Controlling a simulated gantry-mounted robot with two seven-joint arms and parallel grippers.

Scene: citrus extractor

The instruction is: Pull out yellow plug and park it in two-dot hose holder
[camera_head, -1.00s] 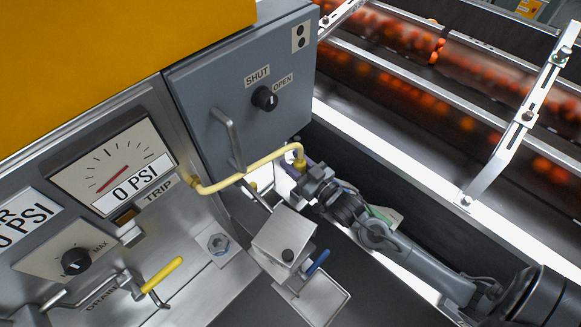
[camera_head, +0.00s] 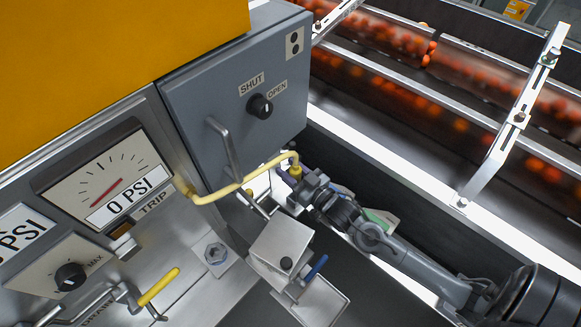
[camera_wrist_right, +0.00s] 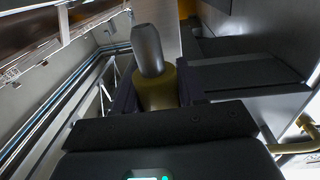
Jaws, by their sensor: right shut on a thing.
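My right gripper (camera_head: 293,179) is shut on the yellow plug (camera_head: 295,169) at the end of the yellow hose (camera_head: 235,186). It holds the plug below the lower right of the grey control box. In the right wrist view, the plug (camera_wrist_right: 157,90) with its grey metal tip (camera_wrist_right: 147,48) stands up between the purplish fingers of the gripper (camera_wrist_right: 155,100). The tip looks free of any socket. The hose's other end meets the panel by the TRIP label. A two-dot label (camera_head: 294,43) is on the box's upper right. I cannot make out a hose holder. My left gripper is not in view.
The grey box (camera_head: 200,90) has a SHUT/OPEN knob (camera_head: 260,106) and a bar handle (camera_head: 226,150) near the hose. A metal block (camera_head: 280,245) with a blue lever (camera_head: 314,268) stands below the gripper. A conveyor with oranges (camera_head: 400,60) runs behind.

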